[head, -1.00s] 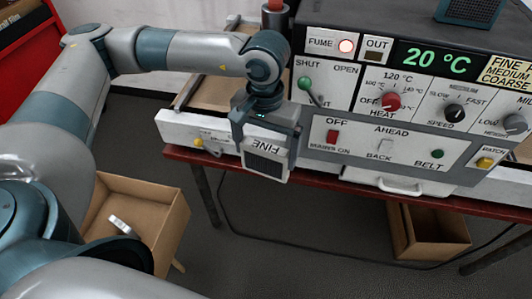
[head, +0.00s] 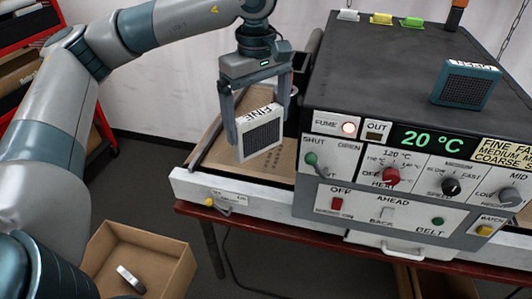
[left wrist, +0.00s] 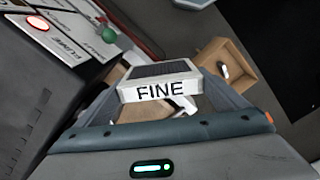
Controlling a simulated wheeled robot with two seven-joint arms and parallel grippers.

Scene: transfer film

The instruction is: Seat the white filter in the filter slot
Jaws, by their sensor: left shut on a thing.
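The white filter (head: 260,134), marked FINE on its edge with a dark mesh face, is held between the two fingers of my left gripper (head: 258,122). It hangs in the air, tilted, over the belt at the left of the machine and apart from the machine's side. In the left wrist view the white filter (left wrist: 160,88) sits between the fingers with its FINE label toward the camera. A teal filter-like block (head: 467,84) with a dark mesh stands on the machine's top at the right. I cannot make out the filter slot. My right gripper is not in view.
The grey machine (head: 400,70) has a panel of knobs and levers in front. White, yellow (head: 381,19) and green tabs line its back top edge. A cardboard box (head: 170,262) with a small white item stands on the floor at lower left.

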